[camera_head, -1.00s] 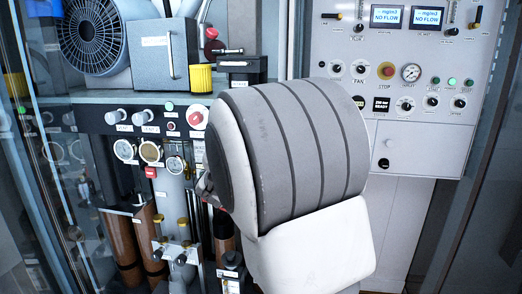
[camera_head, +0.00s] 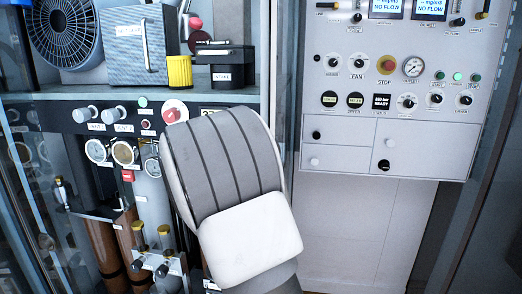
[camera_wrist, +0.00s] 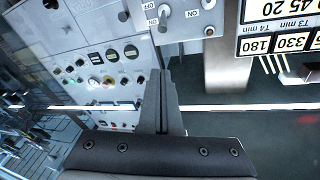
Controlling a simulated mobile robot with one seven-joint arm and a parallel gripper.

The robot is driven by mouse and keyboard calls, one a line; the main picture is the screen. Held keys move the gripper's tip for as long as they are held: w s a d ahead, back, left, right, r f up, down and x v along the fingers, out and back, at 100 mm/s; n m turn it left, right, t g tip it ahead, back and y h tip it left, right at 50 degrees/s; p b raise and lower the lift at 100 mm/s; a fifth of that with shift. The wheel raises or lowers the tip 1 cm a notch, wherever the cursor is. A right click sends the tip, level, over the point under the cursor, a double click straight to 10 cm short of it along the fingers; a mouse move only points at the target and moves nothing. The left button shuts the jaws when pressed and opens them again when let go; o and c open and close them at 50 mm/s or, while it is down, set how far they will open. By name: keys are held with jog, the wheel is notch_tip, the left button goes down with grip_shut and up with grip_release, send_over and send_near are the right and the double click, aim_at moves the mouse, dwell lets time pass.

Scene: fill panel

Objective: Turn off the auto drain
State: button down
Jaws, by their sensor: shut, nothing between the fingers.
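My gripper (camera_wrist: 163,105) is in the wrist view, its two dark fingers together with nothing between them. In front of the fingertips, at the top of that view, is a pale switch box (camera_wrist: 185,12) with ON and OFF labels. It carries a toggle switch (camera_wrist: 163,22) and a second one (camera_wrist: 209,30) to its right. A gap shows between the fingertips and these switches. No auto drain label is readable, so I cannot tell which control it is. In the head view my gripper is hidden behind my arm.
A grey control panel (camera_head: 345,78) with knobs, gauge and red stop button stands right in the head view. Gauges (camera_head: 97,151) and a shelf (camera_head: 50,97) are at left. A number chart (camera_wrist: 285,25) is at right in the wrist view.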

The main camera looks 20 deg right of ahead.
jog(key=x, duration=1)
jog(key=shift+s+a+f, duration=0.15)
jog(key=shift+a+f, duration=0.45)
jog(key=shift+f, duration=0.25)
jog(key=shift+s+a+f, duration=0.2)
jog(key=shift+a+f, duration=0.4)
jog(key=shift+f, duration=0.2)
jog(key=shift+f, duration=0.1)
